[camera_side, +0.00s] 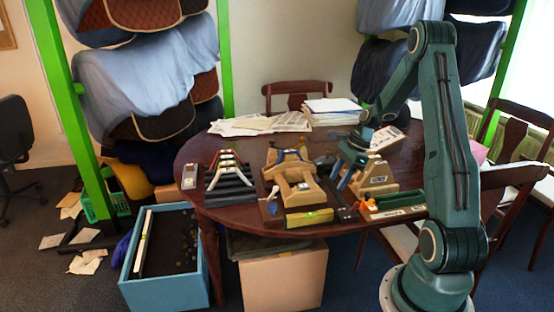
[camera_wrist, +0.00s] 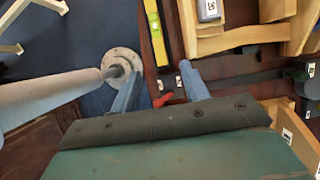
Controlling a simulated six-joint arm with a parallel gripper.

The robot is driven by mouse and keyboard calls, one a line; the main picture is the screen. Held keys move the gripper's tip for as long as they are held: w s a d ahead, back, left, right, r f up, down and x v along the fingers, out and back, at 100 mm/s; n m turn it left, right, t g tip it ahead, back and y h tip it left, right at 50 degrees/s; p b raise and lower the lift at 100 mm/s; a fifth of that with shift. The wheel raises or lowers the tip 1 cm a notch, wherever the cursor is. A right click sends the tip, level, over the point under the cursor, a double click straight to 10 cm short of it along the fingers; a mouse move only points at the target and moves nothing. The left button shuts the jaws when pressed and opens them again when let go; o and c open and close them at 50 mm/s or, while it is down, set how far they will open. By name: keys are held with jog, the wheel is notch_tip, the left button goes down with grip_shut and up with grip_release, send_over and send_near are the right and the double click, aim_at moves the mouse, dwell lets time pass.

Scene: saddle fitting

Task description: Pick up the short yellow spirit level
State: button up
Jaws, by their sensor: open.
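The short yellow spirit level (camera_side: 310,217) lies at the front edge of the round table, in front of a wooden saddle block (camera_side: 298,188). In the wrist view the yellow level (camera_wrist: 157,38) shows at top centre, beyond my fingertips, with its far end cut off by the frame. My gripper (camera_side: 345,181) is to the right of the level and higher in the side view. Its two blue fingers (camera_wrist: 160,76) are spread apart. They are not around the level. A small red piece (camera_wrist: 162,100) shows between the fingers, lower down.
A dark ribbed block (camera_side: 230,188) with coloured bars stands on the left of the table (camera_side: 190,155). Papers (camera_side: 333,108) lie at the back. A blue bin (camera_side: 208,262) stands on the floor.

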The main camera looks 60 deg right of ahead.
send_near(321, 211)
jog(key=shift+x, duration=2.5)
jog(key=shift+w+f, duration=0.1)
jog(key=shift+x, duration=2.5)
jog(key=shift+a, duration=0.1)
grip_shut()
notch_tip(321, 211, up, 20)
